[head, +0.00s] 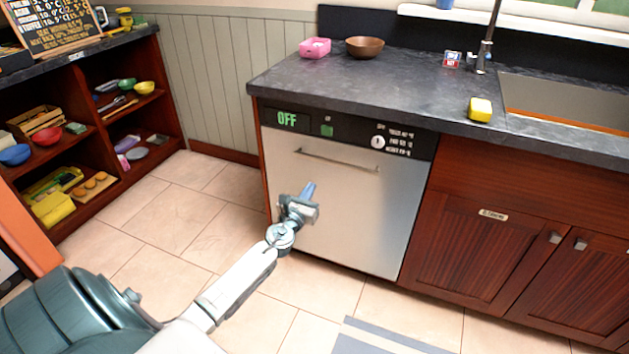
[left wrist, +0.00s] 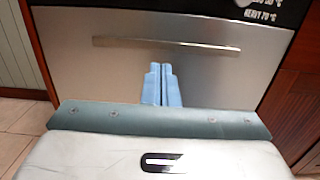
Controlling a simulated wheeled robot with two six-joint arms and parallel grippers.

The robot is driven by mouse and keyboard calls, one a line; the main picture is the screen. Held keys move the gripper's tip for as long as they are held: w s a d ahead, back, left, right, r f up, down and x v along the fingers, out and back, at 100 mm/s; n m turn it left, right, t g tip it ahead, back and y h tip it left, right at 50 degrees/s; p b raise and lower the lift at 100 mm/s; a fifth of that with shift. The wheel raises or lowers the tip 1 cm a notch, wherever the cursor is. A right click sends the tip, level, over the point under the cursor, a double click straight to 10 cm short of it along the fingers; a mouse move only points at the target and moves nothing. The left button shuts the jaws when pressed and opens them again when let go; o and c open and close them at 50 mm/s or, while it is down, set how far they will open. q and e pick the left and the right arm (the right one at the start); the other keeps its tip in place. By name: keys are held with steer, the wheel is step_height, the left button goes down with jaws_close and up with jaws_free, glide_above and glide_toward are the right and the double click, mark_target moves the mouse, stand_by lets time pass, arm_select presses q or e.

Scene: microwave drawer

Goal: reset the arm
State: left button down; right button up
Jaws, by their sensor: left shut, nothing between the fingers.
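My left arm comes in from the lower left in the head view. Its gripper (head: 308,191) is in front of the closed dishwasher (head: 350,215), below the dishwasher's bar handle (head: 338,158). In the left wrist view the two blue fingers (left wrist: 161,84) are together with nothing between them, pointing at the steel door (left wrist: 100,72) just under the handle (left wrist: 165,45). They look apart from the handle; whether they touch the door is hard to tell. My right gripper is in neither view.
A dark counter (head: 400,90) runs above the dishwasher, with a pink container (head: 315,48), brown bowl (head: 364,47), yellow sponge (head: 480,109) and sink. Wooden cabinets (head: 490,245) stand at right. An open shelf (head: 100,115) with dishes is at left. Tiled floor (head: 170,225) between is clear.

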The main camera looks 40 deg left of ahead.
arm_select(q)
steer(key=shift+s+f, duration=0.1)
steer(key=shift+s, duration=0.3)
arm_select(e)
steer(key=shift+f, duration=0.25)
arm_select(q)
steer(key=shift+d, duration=0.1)
